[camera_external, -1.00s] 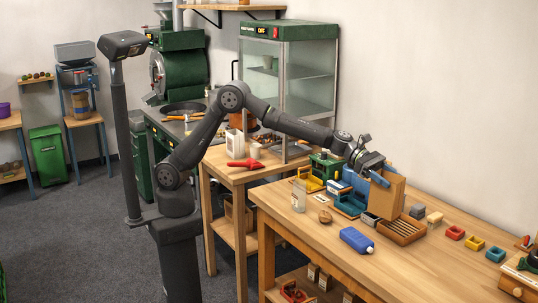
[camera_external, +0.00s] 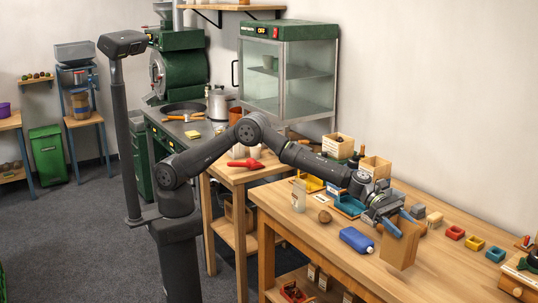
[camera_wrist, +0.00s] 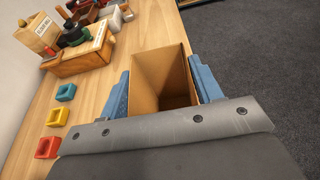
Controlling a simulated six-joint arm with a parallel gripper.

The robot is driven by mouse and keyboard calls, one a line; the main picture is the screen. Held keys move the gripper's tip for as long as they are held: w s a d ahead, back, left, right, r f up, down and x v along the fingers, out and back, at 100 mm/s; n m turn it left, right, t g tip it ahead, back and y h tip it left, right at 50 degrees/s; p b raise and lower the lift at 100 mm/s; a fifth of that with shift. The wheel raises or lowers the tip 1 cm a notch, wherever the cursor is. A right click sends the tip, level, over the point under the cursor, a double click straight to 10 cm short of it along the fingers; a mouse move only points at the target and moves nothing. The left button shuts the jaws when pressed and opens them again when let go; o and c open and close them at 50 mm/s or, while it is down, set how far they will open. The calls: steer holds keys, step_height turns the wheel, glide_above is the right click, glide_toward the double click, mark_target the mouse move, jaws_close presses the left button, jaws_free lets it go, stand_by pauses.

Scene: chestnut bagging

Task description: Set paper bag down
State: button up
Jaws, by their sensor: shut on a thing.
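The brown paper bag (camera_external: 398,246) is upright near the front edge of the wooden workbench (camera_external: 440,270). My gripper (camera_external: 393,227) is shut on it, with a blue finger on each side. In the wrist view the bag (camera_wrist: 160,70) is open at the top and its visible inside looks empty. The fingers of my gripper (camera_wrist: 162,95) press on its left and right sides there. I cannot tell whether the bag's bottom touches the bench.
A blue bottle (camera_external: 356,240) lies left of the bag. Red, yellow and blue small blocks (camera_external: 474,243) sit to the right. A labelled wooden box (camera_wrist: 82,58) stands farther along the bench. Bare bench lies between bag and blocks.

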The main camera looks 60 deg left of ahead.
mark_target(416, 249)
steer(key=w+f, duration=0.1)
steer(key=w, duration=0.1)
steer(key=shift+w+f, duration=0.35)
steer(key=shift+f, duration=2.05)
steer(key=o, duration=1.3)
steer(key=shift+c, duration=0.2)
steer(key=shift+a+r, duration=0.15)
steer(key=shift+r, duration=0.05)
steer(key=v, duration=1.1)
steer(key=shift+a+r, duration=0.1)
steer(key=shift+a, duration=0.2)
